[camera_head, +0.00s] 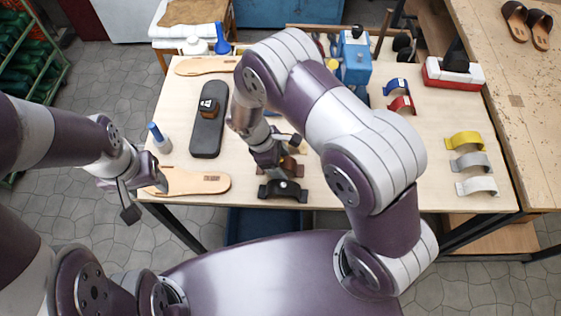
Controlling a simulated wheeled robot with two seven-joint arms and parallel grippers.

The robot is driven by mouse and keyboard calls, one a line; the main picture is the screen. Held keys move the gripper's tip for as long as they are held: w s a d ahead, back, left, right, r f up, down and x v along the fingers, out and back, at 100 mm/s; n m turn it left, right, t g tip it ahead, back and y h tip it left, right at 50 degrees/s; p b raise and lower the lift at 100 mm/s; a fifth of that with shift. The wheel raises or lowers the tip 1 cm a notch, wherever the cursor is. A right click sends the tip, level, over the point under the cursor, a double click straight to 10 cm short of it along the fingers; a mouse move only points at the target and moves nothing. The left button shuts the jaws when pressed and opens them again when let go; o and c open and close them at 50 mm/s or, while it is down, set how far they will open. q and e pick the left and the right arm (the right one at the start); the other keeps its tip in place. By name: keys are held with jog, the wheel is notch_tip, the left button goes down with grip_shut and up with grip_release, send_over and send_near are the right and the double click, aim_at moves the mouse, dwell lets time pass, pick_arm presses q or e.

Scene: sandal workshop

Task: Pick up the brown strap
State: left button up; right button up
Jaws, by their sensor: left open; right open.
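The brown strap (297,168) is a small arched piece on the table, just behind the black strap (283,191). My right arm and gripper hide part of it. My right gripper (287,160) is open and low over the brown strap; I cannot tell whether it touches it. My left gripper (146,197) is open and empty at the table's front left edge, near a tan sole (195,181).
A dark sole (207,135) with a block on it and a blue-capped bottle (160,138) stand to the left. Blue (397,86), red (402,104), yellow (463,141), grey and white straps lie to the right. A blue machine (355,60) stands behind.

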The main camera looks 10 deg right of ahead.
jog(key=shift+a, duration=0.1)
jog(key=c, duration=1)
jog(key=shift+c, duration=0.2)
